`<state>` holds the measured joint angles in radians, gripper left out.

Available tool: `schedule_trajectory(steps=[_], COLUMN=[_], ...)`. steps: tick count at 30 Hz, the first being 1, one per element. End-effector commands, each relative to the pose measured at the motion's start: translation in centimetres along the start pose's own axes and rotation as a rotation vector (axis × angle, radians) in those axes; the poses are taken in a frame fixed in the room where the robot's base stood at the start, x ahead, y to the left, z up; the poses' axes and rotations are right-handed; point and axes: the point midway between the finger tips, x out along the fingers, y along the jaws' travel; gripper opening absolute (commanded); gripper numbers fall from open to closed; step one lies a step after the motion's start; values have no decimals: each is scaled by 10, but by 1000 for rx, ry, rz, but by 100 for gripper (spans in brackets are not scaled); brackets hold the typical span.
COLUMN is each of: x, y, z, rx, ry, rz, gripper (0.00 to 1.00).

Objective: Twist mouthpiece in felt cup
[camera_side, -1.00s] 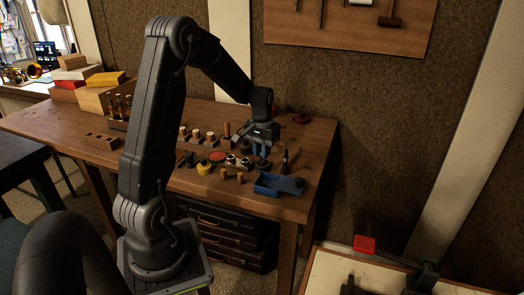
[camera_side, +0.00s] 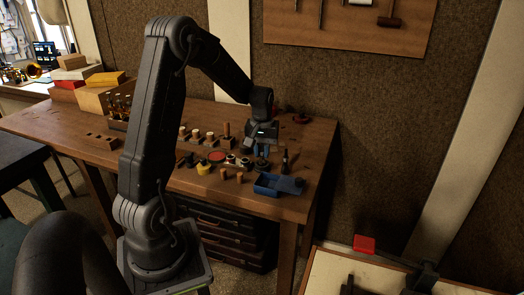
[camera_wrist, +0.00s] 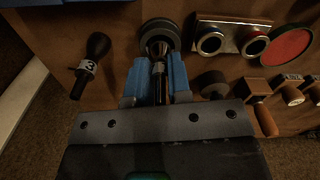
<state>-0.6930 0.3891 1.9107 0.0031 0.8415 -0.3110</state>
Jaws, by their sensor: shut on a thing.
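In the wrist view my gripper (camera_wrist: 158,72) has its two blue fingers closed around the mouthpiece (camera_wrist: 159,50), a slim metal piece. The mouthpiece's far end sits in the round dark felt cup (camera_wrist: 147,28), which has a grey rim. How deep it sits cannot be told. In the side view my gripper (camera_side: 262,150) points down over the right part of the bench, with the cup (camera_side: 262,163) small below it. The mouthpiece is too small to make out there.
A metal block with two round holes (camera_wrist: 232,38) stands right of the cup, near a red disc (camera_wrist: 289,46) and wooden-handled tools. A black-knobbed tool (camera_wrist: 91,62) lies to the left.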

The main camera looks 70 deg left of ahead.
Motion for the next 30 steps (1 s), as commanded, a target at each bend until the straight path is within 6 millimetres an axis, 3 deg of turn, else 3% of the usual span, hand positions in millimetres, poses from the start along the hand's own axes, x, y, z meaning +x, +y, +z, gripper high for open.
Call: schedule_trajectory(steps=[30], x=[-55], y=[0], z=[0], rx=[2], ry=[2], rz=[1], gripper=[0])
